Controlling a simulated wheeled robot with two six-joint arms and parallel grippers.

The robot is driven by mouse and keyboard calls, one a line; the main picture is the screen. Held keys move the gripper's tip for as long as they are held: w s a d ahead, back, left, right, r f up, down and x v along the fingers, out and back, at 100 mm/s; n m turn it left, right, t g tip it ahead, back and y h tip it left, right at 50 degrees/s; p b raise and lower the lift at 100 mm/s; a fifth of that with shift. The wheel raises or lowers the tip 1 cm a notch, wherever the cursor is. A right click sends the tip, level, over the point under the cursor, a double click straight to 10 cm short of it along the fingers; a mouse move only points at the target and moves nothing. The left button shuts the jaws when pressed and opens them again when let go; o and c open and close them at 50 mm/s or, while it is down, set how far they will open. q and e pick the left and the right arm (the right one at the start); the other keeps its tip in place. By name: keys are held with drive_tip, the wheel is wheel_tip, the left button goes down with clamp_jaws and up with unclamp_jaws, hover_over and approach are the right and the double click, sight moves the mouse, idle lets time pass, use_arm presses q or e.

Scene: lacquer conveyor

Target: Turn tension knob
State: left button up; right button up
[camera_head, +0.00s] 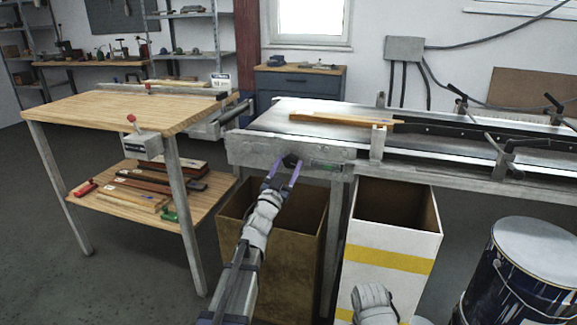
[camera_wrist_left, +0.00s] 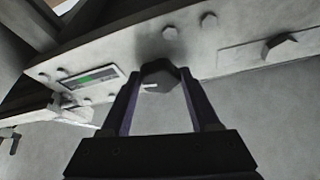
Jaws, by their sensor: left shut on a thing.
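The tension knob (camera_head: 291,160) is a dark faceted knob on the pale metal end plate of the conveyor (camera_head: 250,150). My left gripper (camera_head: 284,172) reaches up to it, its two purple-sided fingers on either side of the knob. In the left wrist view the knob (camera_wrist_left: 160,77) sits between the fingertips, and the left gripper (camera_wrist_left: 158,85) is shut on it. A small gauge with a green mark (camera_head: 324,167) is beside the knob; it also shows in the left wrist view (camera_wrist_left: 88,80). My right arm shows only partly at the bottom; its fingers are not visible.
A wooden strip (camera_head: 335,118) lies on the conveyor belt. Below stand a brown open bin (camera_head: 265,255) and a white bin with yellow bands (camera_head: 390,245). A wooden table (camera_head: 130,108) is at left, a paint drum (camera_head: 520,275) at right.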

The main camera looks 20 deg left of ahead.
use_arm(q)
drive_tip(key=shift+m+h, duration=0.5)
drive_tip(key=shift+m, duration=0.3)
drive_tip(key=o, duration=1.4)
drive_tip(key=b+v, duration=0.2)
drive_tip(key=v, duration=0.5)
drive_tip(key=shift+s+a+b, duration=0.1)
drive_tip(key=shift+s+b, duration=0.3)
